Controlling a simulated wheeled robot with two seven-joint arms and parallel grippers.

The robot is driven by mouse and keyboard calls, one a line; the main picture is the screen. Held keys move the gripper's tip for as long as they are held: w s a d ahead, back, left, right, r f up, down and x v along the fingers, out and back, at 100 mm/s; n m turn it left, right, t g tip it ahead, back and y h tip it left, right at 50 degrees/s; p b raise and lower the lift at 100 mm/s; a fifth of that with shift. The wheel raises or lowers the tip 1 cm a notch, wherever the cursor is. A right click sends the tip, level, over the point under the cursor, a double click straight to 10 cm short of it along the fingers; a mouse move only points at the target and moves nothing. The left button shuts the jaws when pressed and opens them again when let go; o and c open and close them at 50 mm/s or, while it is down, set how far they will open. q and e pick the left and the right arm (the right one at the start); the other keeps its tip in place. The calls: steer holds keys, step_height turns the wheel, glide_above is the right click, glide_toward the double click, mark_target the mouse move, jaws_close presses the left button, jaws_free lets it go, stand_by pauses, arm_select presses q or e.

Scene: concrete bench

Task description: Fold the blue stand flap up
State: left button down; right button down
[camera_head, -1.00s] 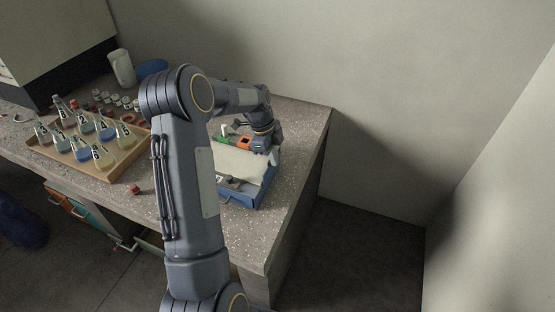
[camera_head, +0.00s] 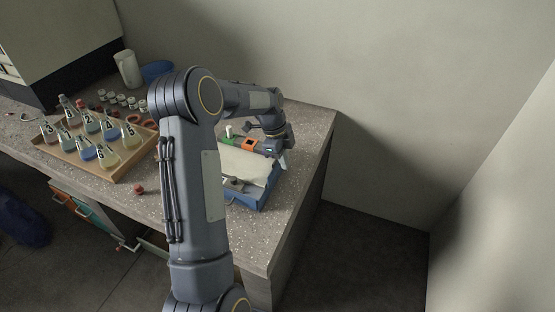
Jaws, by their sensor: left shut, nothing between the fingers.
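A blue stand (camera_head: 264,198) sits near the right end of the bench, partly hidden behind my left arm. A cream panel (camera_head: 244,166) is at the stand, and a small pale blue edge (camera_head: 283,162) shows at its right side. I cannot tell clearly which part is the flap or how far it is tilted. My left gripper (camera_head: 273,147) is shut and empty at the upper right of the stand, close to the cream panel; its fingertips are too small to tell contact. My right gripper is not in view.
A wooden tray (camera_head: 112,176) with several numbered flasks stands at the left. A red cap (camera_head: 139,189) lies on the bench near its front edge. A white jug (camera_head: 128,69) and a blue bowl (camera_head: 158,71) stand at the back. The bench's right edge is close to the stand.

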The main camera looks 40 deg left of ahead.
arm_select(q)
steer(key=v, duration=0.9)
steer(key=shift+d+r, duration=0.35)
steer(key=shift+r, duration=0.05)
